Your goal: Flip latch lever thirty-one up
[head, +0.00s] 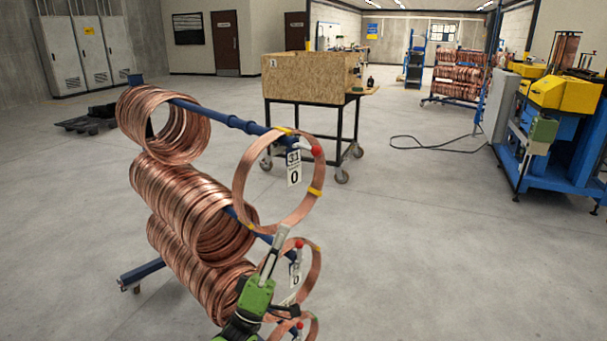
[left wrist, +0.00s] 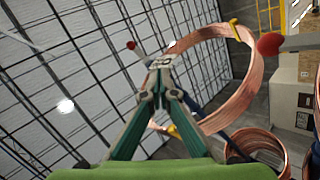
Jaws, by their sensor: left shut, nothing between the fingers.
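Latch lever thirty-one (head: 316,150) ends in a red knob at the tip of the top blue rack arm. It points outward, close to level. A tag reading 31 over 0 (head: 294,168) hangs beside it, and a copper ring (head: 240,185) with yellow bands hangs around the arm tip. My left gripper (head: 281,232) is shut and empty, below lever thirty-one and beside a lower red knob (head: 299,243). In the left wrist view the closed fingertips (left wrist: 160,62) are near one red knob (left wrist: 130,45); another knob (left wrist: 271,43) is at right. I cannot tell which is thirty-one's. My right gripper is not in view.
Thick copper coils (head: 180,205) fill the rack behind the levers. A wooden box (head: 310,78) on a wheeled table stands behind. A blue and yellow machine (head: 565,100) stands at right.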

